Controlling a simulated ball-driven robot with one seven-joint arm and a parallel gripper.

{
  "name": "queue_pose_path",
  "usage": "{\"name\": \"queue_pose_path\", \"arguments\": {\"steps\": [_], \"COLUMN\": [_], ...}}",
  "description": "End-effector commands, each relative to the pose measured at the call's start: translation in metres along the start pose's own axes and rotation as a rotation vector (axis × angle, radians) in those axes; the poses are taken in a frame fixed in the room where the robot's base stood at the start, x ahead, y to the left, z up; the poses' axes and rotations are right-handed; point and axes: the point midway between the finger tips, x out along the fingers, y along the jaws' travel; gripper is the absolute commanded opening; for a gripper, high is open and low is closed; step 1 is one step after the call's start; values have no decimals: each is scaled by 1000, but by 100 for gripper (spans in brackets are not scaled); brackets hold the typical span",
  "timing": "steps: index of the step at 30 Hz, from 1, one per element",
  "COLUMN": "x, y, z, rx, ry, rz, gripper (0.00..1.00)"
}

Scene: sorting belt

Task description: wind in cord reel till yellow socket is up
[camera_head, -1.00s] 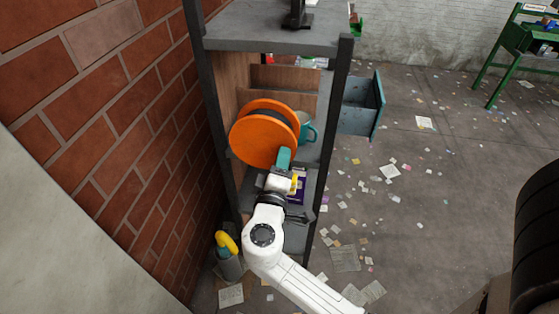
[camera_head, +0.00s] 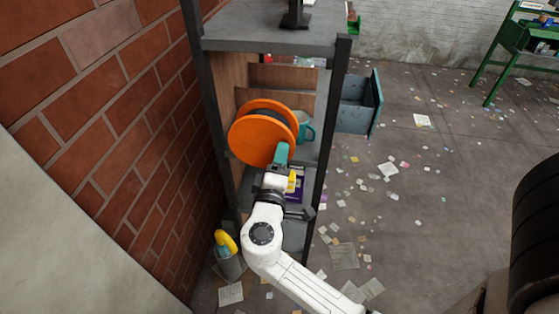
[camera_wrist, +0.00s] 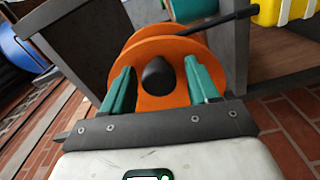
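The orange cord reel (camera_head: 258,138) stands on the shelf, its round face toward my arm; it also fills the middle of the wrist view (camera_wrist: 150,50). A black knob (camera_wrist: 157,77) sticks out from its face. My gripper (camera_head: 282,153) is at the reel's lower right. In the wrist view its teal fingers are apart, one on each side of the knob, with gaps showing. A black cord (camera_wrist: 215,21) runs from the reel to the upper right, toward a yellow block (camera_wrist: 284,10) that looks like the socket and is cut off by the frame edge.
A teal mug (camera_head: 304,128) stands right of the reel. An open drawer (camera_head: 356,104) juts out to the right. Shelf posts (camera_head: 322,150) flank the reel, with a brick wall (camera_head: 100,120) at left. Scattered papers (camera_head: 344,256) lie on the floor.

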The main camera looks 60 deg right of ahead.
Motion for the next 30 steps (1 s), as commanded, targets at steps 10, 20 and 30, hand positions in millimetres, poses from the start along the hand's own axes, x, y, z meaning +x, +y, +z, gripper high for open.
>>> {"name": "queue_pose_path", "arguments": {"steps": [10,20,30], "x": [-7,-66,-106], "y": [-1,-3,-1], "z": [0,0,0], "rx": [1,0,0], "ry": [-1,2,0], "rz": [1,-1,0], "gripper": [60,60,60]}}
